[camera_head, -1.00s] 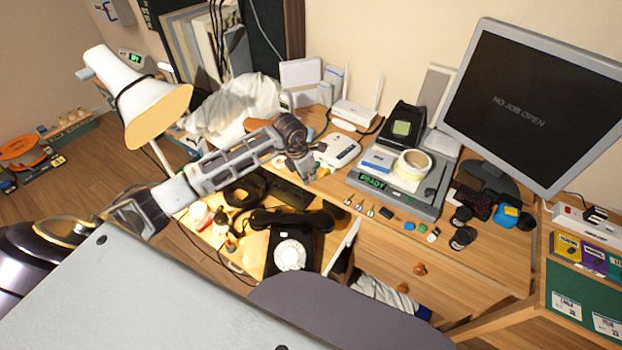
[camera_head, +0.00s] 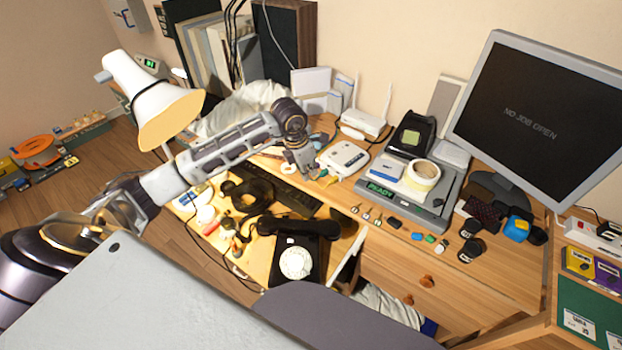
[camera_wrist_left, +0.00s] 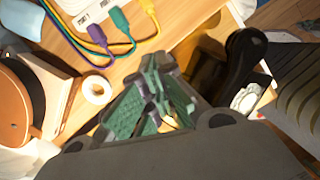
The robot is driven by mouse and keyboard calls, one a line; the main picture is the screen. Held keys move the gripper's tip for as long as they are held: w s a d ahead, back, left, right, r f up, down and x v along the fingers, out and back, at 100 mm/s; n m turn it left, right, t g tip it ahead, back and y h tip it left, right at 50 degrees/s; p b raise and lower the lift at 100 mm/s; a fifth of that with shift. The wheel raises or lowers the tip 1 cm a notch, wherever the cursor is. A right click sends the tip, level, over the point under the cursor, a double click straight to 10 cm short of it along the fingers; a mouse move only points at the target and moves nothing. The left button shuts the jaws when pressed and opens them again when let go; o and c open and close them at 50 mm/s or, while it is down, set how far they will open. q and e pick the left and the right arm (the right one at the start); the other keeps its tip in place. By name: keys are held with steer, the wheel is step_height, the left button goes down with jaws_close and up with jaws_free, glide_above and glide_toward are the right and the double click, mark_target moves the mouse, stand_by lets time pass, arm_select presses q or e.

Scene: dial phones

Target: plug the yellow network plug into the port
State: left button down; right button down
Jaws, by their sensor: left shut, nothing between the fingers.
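A white box with port labels (camera_wrist_left: 85,12) is at the top left of the left wrist view. It appears to be the white box (camera_head: 343,158) on the desk in the head view. My left gripper (camera_head: 310,174) points down just left of the box. Its teal fingers (camera_wrist_left: 150,85) are shut and empty, apart from the yellow plug. My right gripper is not in view.
A black dial phone (camera_head: 296,250) sits at the desk front, below the gripper. A white lamp (camera_head: 150,95) stands left of the arm. A grey device with a tape roll (camera_head: 422,176) is to the right. A white ring (camera_wrist_left: 97,90) lies near the cables.

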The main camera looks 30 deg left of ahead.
arm_select(q)
steer(key=shift+v, duration=1.25)
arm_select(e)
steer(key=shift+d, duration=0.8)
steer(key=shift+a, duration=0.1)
